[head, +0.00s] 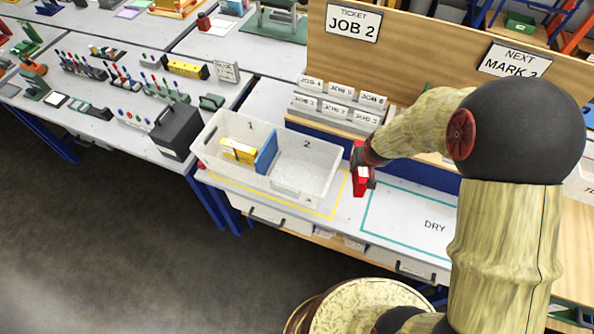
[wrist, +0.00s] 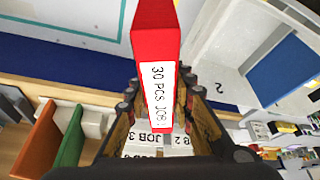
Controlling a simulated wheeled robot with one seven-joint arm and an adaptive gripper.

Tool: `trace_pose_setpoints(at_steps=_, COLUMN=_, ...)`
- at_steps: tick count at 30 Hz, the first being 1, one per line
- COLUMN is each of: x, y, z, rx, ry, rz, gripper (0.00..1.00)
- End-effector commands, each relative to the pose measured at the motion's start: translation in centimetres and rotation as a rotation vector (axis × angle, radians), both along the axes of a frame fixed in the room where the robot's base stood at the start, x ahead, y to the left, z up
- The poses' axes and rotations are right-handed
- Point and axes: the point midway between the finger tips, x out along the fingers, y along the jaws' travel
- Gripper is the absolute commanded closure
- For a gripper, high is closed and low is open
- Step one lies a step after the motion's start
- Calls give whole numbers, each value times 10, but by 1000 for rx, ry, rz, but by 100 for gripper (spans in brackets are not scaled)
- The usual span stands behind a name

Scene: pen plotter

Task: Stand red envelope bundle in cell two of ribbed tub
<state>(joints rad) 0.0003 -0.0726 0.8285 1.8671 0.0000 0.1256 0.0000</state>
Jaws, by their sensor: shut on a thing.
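The red envelope bundle (head: 360,172) is upright in my gripper (head: 366,165), which is shut on it. In the wrist view the bundle (wrist: 155,60) sits between the fingers (wrist: 160,108) with a white label reading "30 PCS JOB", the rest cut off. The ribbed tub (head: 318,187) is a white open box to the left of my gripper. A yellow bundle (head: 238,151) lies in cell one. Cell two (head: 305,160) looks empty. The bundle is outside the tub, right of its right wall.
A rack of job cards (head: 340,100) stands behind the tub against a wooden board. A teal outlined area marked DRY (head: 420,215) is clear at the right. A black box (head: 176,130) and small tools stand on the left table.

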Motion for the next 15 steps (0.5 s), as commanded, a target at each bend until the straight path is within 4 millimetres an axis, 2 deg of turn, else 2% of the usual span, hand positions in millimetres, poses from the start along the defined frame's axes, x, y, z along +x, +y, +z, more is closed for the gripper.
trace_pose_setpoints(at_steps=1, x=0, y=0, z=24, rx=0, ry=-1, rz=0, gripper=100)
trace_pose_setpoints(at_steps=3, x=0, y=0, z=40, rx=0, ry=-1, rz=0, gripper=100)
trace_pose_setpoints(at_steps=15, x=1, y=-2, z=112, rx=-9, ry=0, rz=-3, gripper=100)
